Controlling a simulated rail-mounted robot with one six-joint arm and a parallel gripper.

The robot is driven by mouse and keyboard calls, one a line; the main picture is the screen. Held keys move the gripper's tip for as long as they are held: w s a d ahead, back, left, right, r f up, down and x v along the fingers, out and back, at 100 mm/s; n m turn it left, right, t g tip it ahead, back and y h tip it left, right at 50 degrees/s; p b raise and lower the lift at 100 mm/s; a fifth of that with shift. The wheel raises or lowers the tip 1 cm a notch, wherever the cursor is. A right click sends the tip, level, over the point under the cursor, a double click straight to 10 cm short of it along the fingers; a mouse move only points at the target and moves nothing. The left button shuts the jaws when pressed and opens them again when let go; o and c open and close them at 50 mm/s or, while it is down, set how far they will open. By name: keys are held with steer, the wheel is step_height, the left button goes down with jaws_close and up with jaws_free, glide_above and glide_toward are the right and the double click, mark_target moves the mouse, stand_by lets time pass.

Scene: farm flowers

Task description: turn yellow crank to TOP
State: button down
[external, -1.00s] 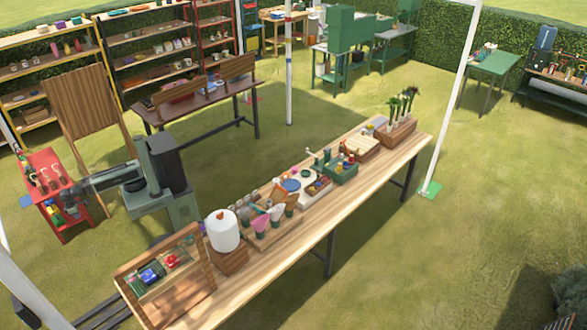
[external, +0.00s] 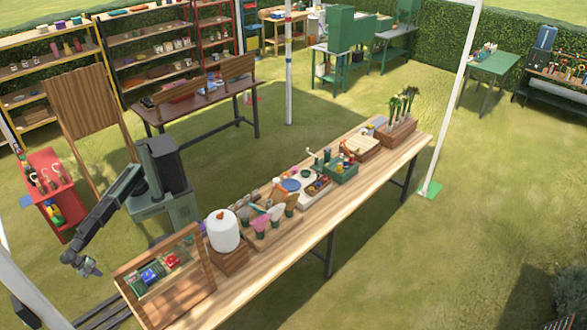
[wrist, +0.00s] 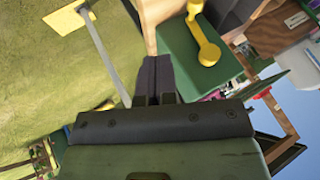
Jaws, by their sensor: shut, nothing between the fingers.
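A yellow crank (wrist: 206,40) shows at the upper right of the wrist view. Its wide rounded end is lower, and its arm runs up towards the top edge of the picture. It is against a green panel (wrist: 178,50). I cannot make out the crank or any TOP mark in the external view. My gripper (wrist: 156,72) is shut and empty, with its dark fingers together left of and below the crank in the wrist view, apart from it. In the external view my gripper (external: 88,267) hangs low, left of the long table's near end.
The long wooden table (external: 300,238) carries a wooden framed tray (external: 195,295), a white roll (external: 223,232) and several pots. A red cart (external: 70,208) stands at the left. Grass is open in front of my gripper.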

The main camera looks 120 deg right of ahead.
steer(key=b+x, duration=0.6)
steer(key=x, duration=0.1)
steer(key=b+x, duration=0.3)
steer(key=shift+w+d+f, duration=0.1)
steer(key=shift+w+f, duration=0.05)
steer(key=shift+f, duration=0.35)
steer(key=s, duration=0.1)
steer(key=s+p, duration=0.1)
steer(key=shift+s+d+r, duration=0.2)
steer(key=shift+s+r, duration=0.2)
steer(key=shift+s, duration=0.6)
